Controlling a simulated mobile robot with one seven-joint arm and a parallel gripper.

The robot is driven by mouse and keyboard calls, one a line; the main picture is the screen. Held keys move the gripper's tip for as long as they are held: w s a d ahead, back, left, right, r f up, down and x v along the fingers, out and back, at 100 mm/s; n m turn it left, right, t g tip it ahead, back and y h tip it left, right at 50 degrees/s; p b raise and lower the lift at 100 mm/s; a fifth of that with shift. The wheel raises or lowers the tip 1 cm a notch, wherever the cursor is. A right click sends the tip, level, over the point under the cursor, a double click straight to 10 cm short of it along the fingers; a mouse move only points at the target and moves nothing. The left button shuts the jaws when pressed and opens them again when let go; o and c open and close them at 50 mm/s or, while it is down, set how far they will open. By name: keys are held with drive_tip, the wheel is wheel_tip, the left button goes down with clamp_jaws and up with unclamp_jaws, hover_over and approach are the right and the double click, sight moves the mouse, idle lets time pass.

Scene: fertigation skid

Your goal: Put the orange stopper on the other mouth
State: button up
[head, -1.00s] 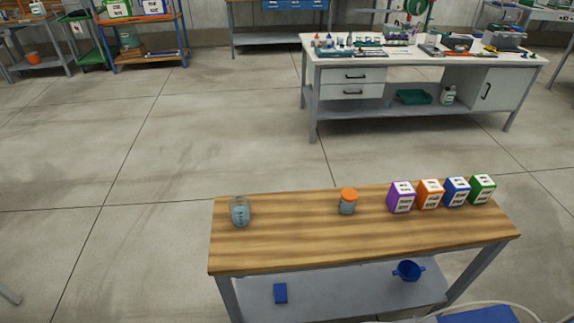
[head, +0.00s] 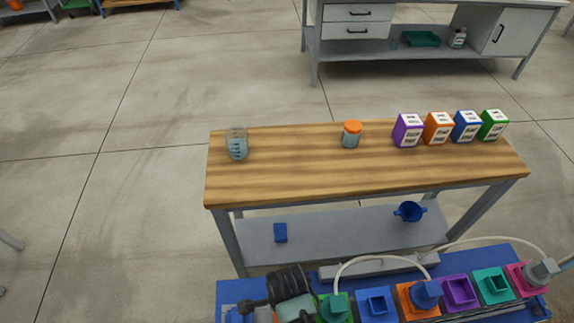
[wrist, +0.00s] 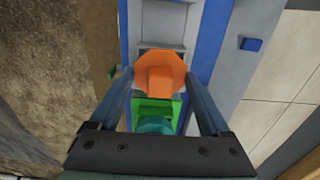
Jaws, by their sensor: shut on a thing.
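In the wrist view the orange stopper (wrist: 160,76) has an eight-sided flange and a square block on top. My gripper (wrist: 161,82) is shut on it, one finger at each side. Below it in that view is the green mouth block (wrist: 167,104) with a teal stopper (wrist: 153,125). In the head view my gripper (head: 290,290) is at the left end of the skid, where it hides part of it. To its right the blue mouth (head: 376,304), purple mouth (head: 460,290) and teal mouth (head: 494,285) are open. I cannot tell how high the orange stopper is.
A blue stopper (head: 427,292) sits on an orange mouth block; a grey stopper (head: 543,270) is on the pink one. White hoses (head: 380,259) arch over the skid. Behind stands a wooden table (head: 300,178) with jars and coloured boxes.

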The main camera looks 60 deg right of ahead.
drive_tip(key=o, duration=1.2)
drive_tip(key=shift+c, duration=0.2)
wheel_tip(320, 180, up, 13)
drive_tip(key=p, duration=0.1)
drive_tip(key=shift+p, duration=0.3)
